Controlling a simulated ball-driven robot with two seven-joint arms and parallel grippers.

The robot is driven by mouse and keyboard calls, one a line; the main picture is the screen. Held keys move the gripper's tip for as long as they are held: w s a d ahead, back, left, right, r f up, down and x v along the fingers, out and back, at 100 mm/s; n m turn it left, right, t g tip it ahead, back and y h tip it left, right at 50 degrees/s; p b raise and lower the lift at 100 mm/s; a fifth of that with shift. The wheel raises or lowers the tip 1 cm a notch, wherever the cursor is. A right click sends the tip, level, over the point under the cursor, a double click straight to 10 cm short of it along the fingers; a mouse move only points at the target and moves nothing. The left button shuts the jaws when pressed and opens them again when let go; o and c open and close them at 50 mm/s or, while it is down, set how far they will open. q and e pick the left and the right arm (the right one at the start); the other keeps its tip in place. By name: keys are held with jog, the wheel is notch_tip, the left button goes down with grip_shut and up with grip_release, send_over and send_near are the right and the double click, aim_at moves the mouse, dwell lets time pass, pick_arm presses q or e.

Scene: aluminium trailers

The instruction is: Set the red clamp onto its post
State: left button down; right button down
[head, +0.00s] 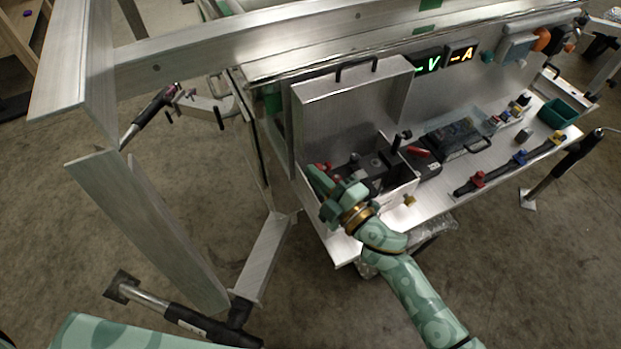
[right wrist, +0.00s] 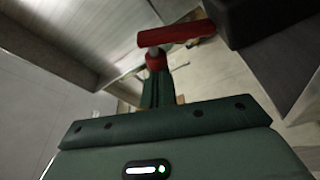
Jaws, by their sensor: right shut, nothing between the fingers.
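A red clamp (right wrist: 180,36) with a bar-shaped top shows in the right wrist view, just beyond my right gripper (right wrist: 154,82). A pale stud shows under the bar, with a red collar below. I cannot tell whether the clamp sits on a post or touches the fingertips. In the head view, small red parts (head: 321,167) show beside my right gripper (head: 318,180), at the left end of an open metal box (head: 352,98). The right gripper is shut and empty; it partly hides what lies there. My left gripper is not in view.
A black block (right wrist: 262,20) stands right of the clamp in the right wrist view. In the head view, a red handle (head: 419,152) lies at the box's right side. A rail (head: 512,164) with red, blue and yellow pieces lies on the shelf. Metal beams (head: 150,230) stand left.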

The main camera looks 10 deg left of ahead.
jog(key=m, duration=0.1)
jog(key=w+d+m+t, duration=0.1)
jog(key=m, duration=0.1)
jog(key=shift+d+r, duration=0.1)
jog(key=shift+r, duration=0.05)
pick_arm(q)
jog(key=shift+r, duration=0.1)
pick_arm(e)
jog(key=shift+w+d, duration=0.35)
jog(key=shift+d, duration=0.35)
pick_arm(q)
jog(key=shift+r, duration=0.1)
